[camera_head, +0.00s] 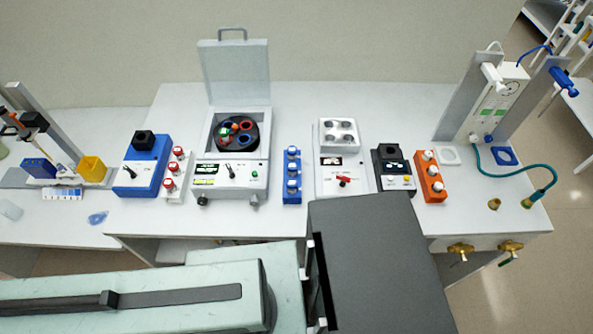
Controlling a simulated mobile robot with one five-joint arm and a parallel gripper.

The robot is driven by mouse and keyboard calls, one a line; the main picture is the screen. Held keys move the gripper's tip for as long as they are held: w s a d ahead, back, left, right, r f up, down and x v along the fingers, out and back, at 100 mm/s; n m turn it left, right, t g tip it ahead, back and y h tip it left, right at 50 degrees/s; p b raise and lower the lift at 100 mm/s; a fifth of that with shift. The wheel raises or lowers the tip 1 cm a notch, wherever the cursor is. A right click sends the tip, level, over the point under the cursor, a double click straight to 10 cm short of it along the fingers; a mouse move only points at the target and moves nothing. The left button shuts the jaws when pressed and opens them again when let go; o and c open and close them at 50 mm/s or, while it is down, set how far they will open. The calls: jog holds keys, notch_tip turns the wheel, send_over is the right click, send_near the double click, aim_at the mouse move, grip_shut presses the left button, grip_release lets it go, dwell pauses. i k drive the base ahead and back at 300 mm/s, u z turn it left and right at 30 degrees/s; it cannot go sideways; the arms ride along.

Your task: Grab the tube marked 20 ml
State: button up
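No 20 ml marking is readable at this size, so I cannot tell which tube it is on. An open-lidded centrifuge (232,178) has a dark rotor (234,136) holding red, blue and green pieces. Parts of my arm cover the bottom of the view. My gripper's fingers do not show.
A blue device (143,166) stands left of the white rack. A white device with round wells (340,165) and a black device (391,172) stand right of centre. A green hose (520,190) and brass taps (461,250) are at the right. The white bench (160,218) has bare patches along its front.

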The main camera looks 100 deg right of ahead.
aim_at(292, 166)
jog(key=z, duration=3.45)
